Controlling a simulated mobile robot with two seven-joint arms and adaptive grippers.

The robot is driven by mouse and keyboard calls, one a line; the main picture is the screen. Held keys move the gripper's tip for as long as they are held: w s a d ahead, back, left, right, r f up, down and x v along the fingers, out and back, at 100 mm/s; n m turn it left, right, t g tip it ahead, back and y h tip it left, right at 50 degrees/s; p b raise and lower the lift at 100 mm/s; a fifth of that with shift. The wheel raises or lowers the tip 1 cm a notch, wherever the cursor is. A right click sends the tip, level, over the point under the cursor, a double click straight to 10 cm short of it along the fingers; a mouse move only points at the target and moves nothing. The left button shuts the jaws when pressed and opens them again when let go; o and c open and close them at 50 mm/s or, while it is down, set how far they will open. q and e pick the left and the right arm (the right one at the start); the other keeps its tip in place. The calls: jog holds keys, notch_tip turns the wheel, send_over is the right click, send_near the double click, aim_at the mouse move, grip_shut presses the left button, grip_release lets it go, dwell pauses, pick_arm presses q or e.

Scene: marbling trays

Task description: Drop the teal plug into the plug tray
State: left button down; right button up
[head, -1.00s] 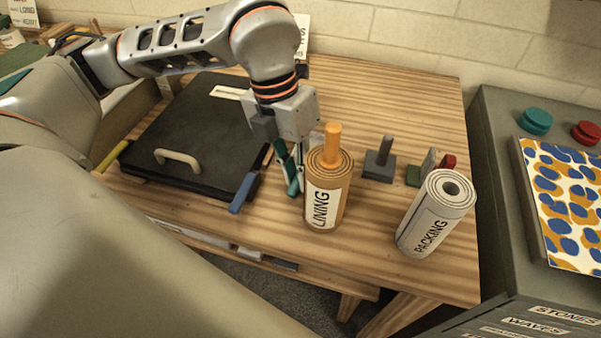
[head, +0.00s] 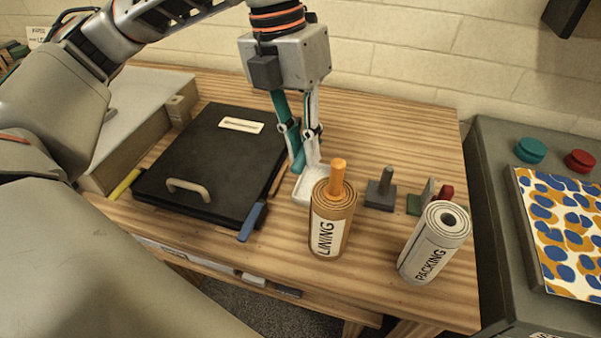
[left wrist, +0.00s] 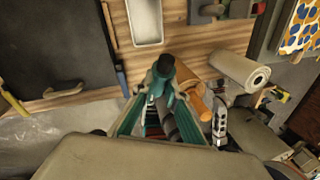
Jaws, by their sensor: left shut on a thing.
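My left gripper (head: 304,160) points down from above, just over the near end of the white plug tray (head: 304,188). It is shut on the teal plug, which shows between the fingertips in the left wrist view (left wrist: 166,66). In the head view a small teal part (head: 297,165) shows at the fingertips, hard to tell apart from the teal finger. In the wrist view the plug tray (left wrist: 146,42) is shallow and looks empty where it shows. The lining roll hides part of it in the head view. My right gripper is not in view.
The lining roll (head: 329,228) with an orange peg stands close in front of the tray. A white packing roll (head: 431,250) and a grey block (head: 380,195) are to the right. A black lidded tray (head: 200,160) lies left, beside a blue strip (head: 252,222).

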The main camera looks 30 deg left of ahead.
pick_arm(q)
jog(key=v, duration=0.2)
jog(key=d+v, duration=0.1)
jog(key=v, duration=0.2)
jog(key=shift+r, duration=0.1)
jog(key=shift+r+p, duration=0.25)
jog(key=shift+p, duration=0.05)
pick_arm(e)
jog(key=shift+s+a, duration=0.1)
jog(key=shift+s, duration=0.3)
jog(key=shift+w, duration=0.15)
